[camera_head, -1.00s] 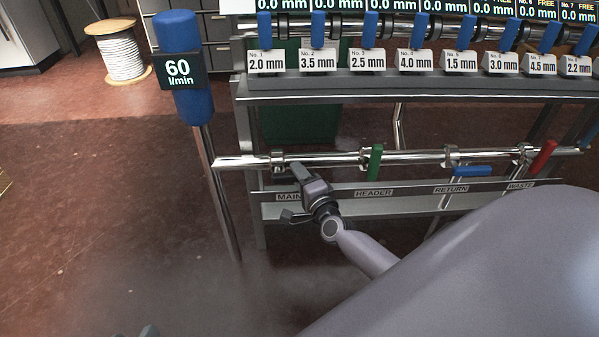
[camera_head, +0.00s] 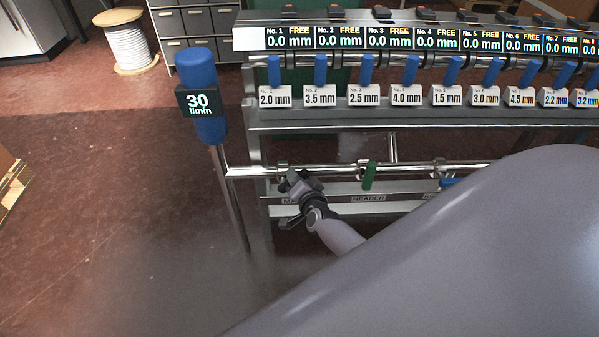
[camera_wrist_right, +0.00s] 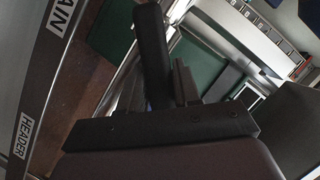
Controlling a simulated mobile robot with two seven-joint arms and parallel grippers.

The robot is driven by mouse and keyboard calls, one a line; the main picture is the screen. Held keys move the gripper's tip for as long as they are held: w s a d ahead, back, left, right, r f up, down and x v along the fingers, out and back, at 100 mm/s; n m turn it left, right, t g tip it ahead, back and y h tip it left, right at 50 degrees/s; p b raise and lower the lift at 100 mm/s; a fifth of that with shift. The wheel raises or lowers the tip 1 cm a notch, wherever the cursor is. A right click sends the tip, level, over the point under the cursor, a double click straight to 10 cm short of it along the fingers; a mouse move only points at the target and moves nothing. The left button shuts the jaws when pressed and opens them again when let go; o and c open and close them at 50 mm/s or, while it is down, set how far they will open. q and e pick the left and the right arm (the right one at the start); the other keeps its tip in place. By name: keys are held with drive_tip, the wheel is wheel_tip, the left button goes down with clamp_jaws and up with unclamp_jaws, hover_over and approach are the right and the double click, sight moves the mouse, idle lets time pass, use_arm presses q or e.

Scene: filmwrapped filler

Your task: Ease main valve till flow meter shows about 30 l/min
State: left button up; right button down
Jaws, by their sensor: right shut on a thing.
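The flow meter (camera_head: 201,104) is a blue post-mounted unit at the left of the rack, and its display reads 30 l/min. My right gripper (camera_head: 292,182) is at the main valve on the lower pipe, above the partly covered MAIN label. In the right wrist view the dark fingers (camera_wrist_right: 168,75) fill the middle, with the MAIN label (camera_wrist_right: 66,18) at the upper left. My left gripper is not in view.
The green header valve handle (camera_head: 369,176) hangs from the same pipe (camera_head: 330,169) to the right. A blue handle (camera_head: 447,183) lies beyond it, partly behind my arm. Above stands a rack of blue handles with size cards (camera_head: 321,97).

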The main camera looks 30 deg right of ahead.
drive_tip(key=shift+a+r+n+p, duration=0.15)
drive_tip(key=shift+a+n+p, duration=0.05)
drive_tip(key=shift+n+p, duration=0.1)
idle(0.4)
drive_tip(key=c, duration=0.9)
unclamp_jaws()
drive_tip(key=shift+p+v, duration=1.9)
drive_tip(key=shift+v, duration=1.7)
